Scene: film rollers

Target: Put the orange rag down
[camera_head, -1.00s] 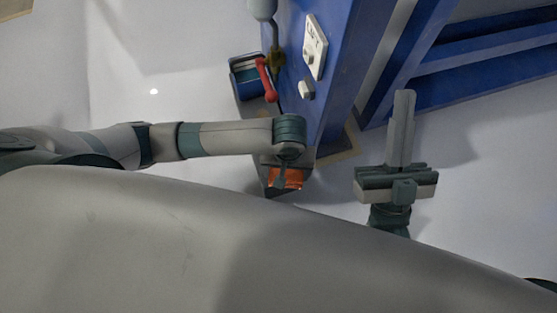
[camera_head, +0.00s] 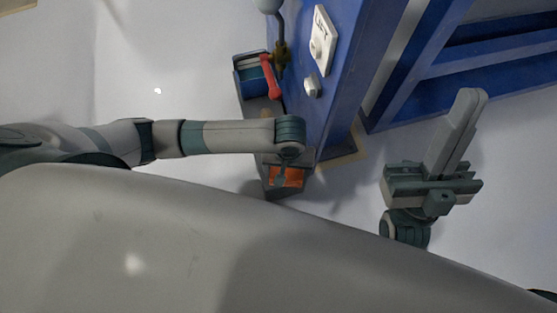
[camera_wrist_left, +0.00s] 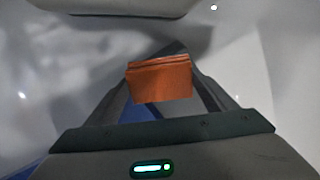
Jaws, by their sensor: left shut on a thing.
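The orange rag (camera_head: 287,177) is in my left gripper (camera_head: 284,184), below the end of the left arm in the head view. In the left wrist view the rag (camera_wrist_left: 160,80) is between the two fingers, which are shut on it. Part of the rag is hidden by the gripper and wrist in the head view. My right gripper (camera_head: 465,112) is at the right, away from the rag, its fingers together and with nothing visible between them.
A blue frame (camera_head: 345,75) with a white labelled panel (camera_head: 321,40) stands just beyond the left gripper. A red handle (camera_head: 270,78) and a dark blue box (camera_head: 250,75) are at its left side. Pale floor (camera_head: 180,50) lies open at the left.

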